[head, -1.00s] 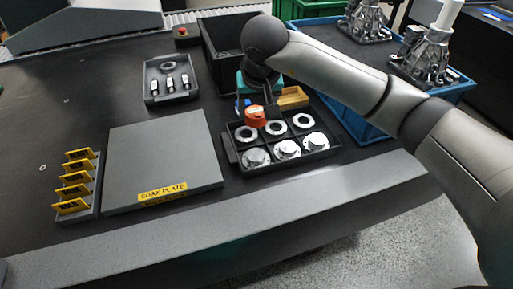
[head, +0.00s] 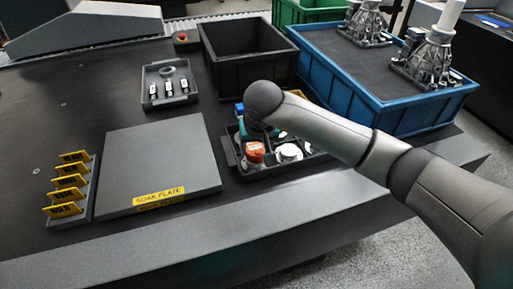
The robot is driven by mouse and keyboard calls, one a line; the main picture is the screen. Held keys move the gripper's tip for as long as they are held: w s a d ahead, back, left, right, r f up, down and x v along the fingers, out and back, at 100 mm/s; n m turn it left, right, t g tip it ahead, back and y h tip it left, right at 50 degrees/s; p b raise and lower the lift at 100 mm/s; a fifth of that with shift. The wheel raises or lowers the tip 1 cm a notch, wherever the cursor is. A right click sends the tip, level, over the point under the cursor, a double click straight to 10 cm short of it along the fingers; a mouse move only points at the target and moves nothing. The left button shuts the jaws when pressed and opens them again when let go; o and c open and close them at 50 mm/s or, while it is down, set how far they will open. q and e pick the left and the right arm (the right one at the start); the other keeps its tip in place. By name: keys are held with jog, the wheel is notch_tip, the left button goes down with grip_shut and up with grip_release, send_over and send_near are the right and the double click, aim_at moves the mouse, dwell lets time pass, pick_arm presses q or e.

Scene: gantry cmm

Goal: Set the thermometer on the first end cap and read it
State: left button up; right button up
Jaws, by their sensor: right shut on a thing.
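My right gripper (head: 254,142) is over the black compartment tray (head: 263,172) and shut on the orange thermometer (head: 255,153). The thermometer is at the front-left compartment; I cannot tell whether it touches the end cap there, which it hides. Another silver end cap (head: 288,152) shows just to its right, and a further one (head: 307,150) is partly behind my right arm. The back-row rings are hidden by the arm and gripper. The thermometer's reading is not legible. My left gripper is not in view.
The grey soak plate (head: 160,155) lies left of the tray, with a rack of yellow tags (head: 68,185) beyond it. A small parts tray (head: 169,100), a black bin (head: 247,79) and a blue crate (head: 400,118) with castings stand behind.

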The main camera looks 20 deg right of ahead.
jog(key=shift+f, duration=0.1)
jog(key=o, duration=1.4)
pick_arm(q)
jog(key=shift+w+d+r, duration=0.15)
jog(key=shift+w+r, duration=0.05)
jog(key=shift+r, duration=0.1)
pick_arm(e)
jog(key=shift+r, duration=0.25)
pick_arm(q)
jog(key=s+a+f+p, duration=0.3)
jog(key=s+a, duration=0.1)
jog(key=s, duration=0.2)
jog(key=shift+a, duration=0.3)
pick_arm(e)
jog(key=v, duration=1.1)
jog(key=shift+s+r, duration=0.25)
jog(key=shift+r, duration=0.1)
